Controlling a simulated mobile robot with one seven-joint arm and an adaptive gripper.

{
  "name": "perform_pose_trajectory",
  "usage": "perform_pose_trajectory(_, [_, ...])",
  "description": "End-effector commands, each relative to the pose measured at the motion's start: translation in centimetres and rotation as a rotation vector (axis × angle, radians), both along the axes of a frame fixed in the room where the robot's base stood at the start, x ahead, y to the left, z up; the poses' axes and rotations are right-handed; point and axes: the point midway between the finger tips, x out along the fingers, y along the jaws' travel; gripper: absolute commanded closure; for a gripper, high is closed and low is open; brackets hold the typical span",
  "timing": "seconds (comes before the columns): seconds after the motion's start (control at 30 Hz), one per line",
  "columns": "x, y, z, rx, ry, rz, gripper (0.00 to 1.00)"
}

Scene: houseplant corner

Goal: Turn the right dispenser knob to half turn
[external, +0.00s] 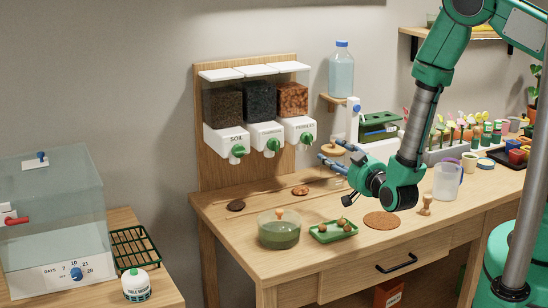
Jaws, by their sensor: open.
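The dispenser (245,105) stands against the wall at the back of the bench, with three clear bins side by side on a wooden backboard. The right bin, labelled pebbles, holds orange-brown lumps. Its right knob (307,138) is green and sits on the white front; its exact angle is too small to read. My gripper (329,150) is open and empty, its bluish fingers pointing left toward the dispenser. In the picture it is just right of and slightly below the right knob, apart from it.
The left knob (237,151) and middle knob (272,145) are green too. A bottle (342,70) stands on a small shelf right of the dispenser. A lidded green bowl (279,230), a green tray (333,231) and a cork mat (381,220) lie below on the bench.

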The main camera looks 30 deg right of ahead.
Motion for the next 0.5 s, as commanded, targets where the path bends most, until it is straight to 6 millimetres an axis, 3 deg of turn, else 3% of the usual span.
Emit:
perform_pose_trajectory(0.27, [0.2,0.0,0.0,0.002,0.000,0.000,0.51])
perform_pose_trajectory(0.5, [1.8,-0.1,-0.1,0.002,0.001,-0.001,0.51])
